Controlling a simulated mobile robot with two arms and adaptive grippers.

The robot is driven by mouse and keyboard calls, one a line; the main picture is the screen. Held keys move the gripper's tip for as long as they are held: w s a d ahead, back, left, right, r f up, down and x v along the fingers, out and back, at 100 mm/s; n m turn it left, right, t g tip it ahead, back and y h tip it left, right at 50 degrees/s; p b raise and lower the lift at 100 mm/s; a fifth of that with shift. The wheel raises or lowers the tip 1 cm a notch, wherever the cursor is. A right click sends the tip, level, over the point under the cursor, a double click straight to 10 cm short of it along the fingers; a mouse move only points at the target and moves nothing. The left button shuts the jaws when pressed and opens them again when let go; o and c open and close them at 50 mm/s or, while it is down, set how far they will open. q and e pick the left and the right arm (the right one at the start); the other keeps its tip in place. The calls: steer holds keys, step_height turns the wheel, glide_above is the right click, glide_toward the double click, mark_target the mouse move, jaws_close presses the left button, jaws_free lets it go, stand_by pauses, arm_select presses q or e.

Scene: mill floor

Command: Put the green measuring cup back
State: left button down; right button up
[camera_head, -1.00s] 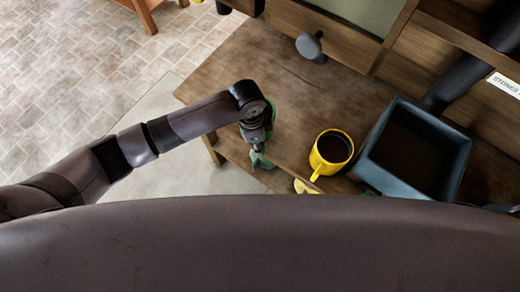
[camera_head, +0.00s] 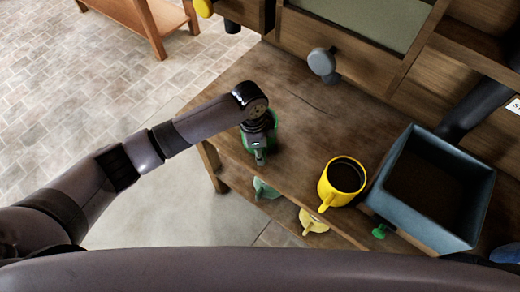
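The green measuring cup (camera_head: 275,131) stands at the left front part of the wooden bench, partly hidden by my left gripper. My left gripper (camera_head: 260,155) points down at the cup's near side, overlapping it in the view. Its fingers are small and dark here, so I cannot tell whether they are open or shut on the cup. A yellow measuring cup (camera_head: 328,190) with a dark inside stands on the bench to the right, its handle toward me. My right gripper is not in view.
A blue-grey bin (camera_head: 482,210) stands at the right with a dark tube behind it. Pale green (camera_head: 265,188) and pale yellow (camera_head: 312,222) pieces show below the bench edge. A grey knob (camera_head: 322,62) sticks out at the back. Bare bench (camera_head: 310,115) lies between.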

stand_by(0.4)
arm_select(q)
steer(key=c, duration=0.9)
jaws_free()
steer(key=r, duration=0.8)
steer(key=a+r, duration=0.1)
steer(key=r, duration=0.2)
steer(key=shift+w+a+r, duration=0.1)
steer(key=shift+r, duration=0.3)
